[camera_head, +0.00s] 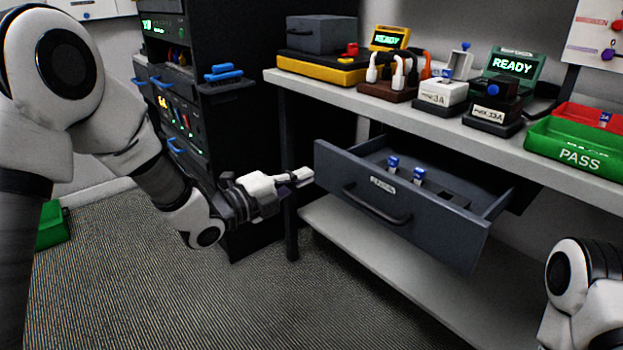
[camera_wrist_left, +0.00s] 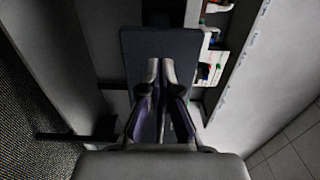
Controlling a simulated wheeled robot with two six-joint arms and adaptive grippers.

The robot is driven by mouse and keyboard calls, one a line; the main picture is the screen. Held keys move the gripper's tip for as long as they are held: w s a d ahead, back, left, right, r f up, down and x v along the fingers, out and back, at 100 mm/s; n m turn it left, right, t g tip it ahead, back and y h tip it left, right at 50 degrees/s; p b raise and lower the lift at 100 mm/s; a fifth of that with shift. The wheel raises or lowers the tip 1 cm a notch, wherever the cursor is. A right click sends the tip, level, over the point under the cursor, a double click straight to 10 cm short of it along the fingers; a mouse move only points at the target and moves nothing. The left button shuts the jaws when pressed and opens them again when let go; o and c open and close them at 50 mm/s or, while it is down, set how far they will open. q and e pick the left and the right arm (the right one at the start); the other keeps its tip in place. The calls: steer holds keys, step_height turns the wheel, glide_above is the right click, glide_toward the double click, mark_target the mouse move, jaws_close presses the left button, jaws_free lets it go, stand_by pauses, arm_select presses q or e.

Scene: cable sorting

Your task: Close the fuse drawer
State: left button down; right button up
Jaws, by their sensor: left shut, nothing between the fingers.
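The fuse drawer (camera_head: 400,222) is a dark grey drawer under the bench, pulled well out. Its front has a bar handle (camera_head: 376,205) and a small label. Two blue-topped fuses (camera_head: 405,168) show inside it. My left gripper (camera_head: 311,175) is shut and empty, its tips near the left end of the drawer front. I cannot tell whether they touch it. In the left wrist view the shut fingers (camera_wrist_left: 160,66) lie in front of a dark panel (camera_wrist_left: 160,42), which seems to be the drawer front. My right gripper is not in view; only part of my right arm shows.
The bench (camera_head: 470,128) above carries testers reading READY, plugs and a green PASS tray (camera_head: 575,150). A lower shelf (camera_head: 370,265) lies beneath the drawer. A black rack (camera_head: 190,110) stands left. Open carpet (camera_head: 200,290) lies in front.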

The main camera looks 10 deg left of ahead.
mark_target(322, 169)
arm_select(q)
steer(key=shift+x, duration=1.2)
steer(key=shift+w+d, duration=0.15)
steer(key=shift+w, duration=0.05)
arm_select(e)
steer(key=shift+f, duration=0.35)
arm_select(q)
steer(key=shift+w, duration=0.1)
